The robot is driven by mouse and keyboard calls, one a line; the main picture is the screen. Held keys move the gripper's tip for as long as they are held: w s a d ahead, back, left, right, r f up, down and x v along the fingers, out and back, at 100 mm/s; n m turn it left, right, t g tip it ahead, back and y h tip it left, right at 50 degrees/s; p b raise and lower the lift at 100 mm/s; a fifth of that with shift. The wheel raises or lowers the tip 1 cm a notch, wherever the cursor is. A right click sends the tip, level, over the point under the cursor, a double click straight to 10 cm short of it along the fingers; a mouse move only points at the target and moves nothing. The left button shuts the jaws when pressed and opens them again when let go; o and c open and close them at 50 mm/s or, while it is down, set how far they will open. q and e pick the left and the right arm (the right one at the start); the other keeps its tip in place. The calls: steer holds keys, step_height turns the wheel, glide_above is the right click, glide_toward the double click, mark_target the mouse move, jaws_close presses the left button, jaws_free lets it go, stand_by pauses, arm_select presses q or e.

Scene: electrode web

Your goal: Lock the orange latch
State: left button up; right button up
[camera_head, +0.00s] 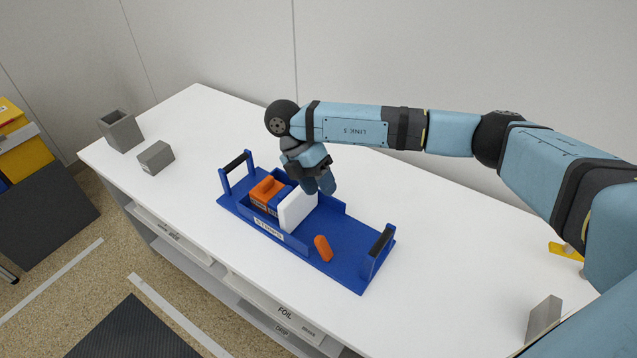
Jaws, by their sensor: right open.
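The orange latch (322,248) is a small rounded bar on the right part of the blue tray (345,267), beside the white block. The tray has a handle at each end and a label on its front wall. An orange block (266,189), a blue block and a white block (297,209) stand in a row in its left compartment. My right gripper (324,185) is open, pointing down above the back of the tray near the white block and apart from the latch. Its fingertips are dark and close to the tray's back wall. My left gripper is not in view.
Two grey blocks, one hollow (120,131) and one solid (156,157), stand at the table's left end. A grey piece (543,322) and a yellow piece (566,254) lie at the right. The white table (200,120) is clear around the tray.

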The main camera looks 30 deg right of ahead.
mark_target(323, 246)
steer(key=shift+r, duration=0.2)
steer(key=shift+c, duration=0.2)
